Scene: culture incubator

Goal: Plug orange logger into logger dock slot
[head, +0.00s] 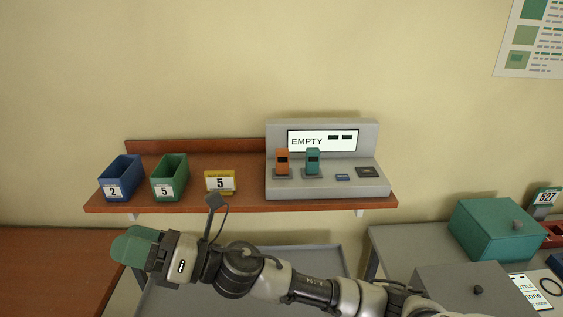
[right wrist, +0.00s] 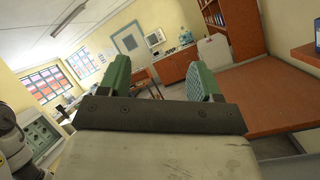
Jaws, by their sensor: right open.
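The orange logger (head: 282,159) stands upright on a small dark base on the left part of the grey logger dock (head: 370,187). A teal logger (head: 313,160) stands upright beside it, apart from it. The dock's screen (head: 307,141) reads EMPTY with two dark blocks. I cannot tell how deep either logger sits. My right gripper (head: 133,246), with green fingers, is left of and below the dock, in front of the shelf, well away from the loggers. The right wrist view shows its fingers (right wrist: 160,82) apart with nothing between them. My left gripper is not in view.
The wooden shelf (head: 240,203) also holds a blue bin (head: 121,177), a green bin (head: 169,177) and a yellow sign (head: 220,181) marked 5. A teal box (head: 495,230) stands on the grey bench at right. The wall above the shelf is clear.

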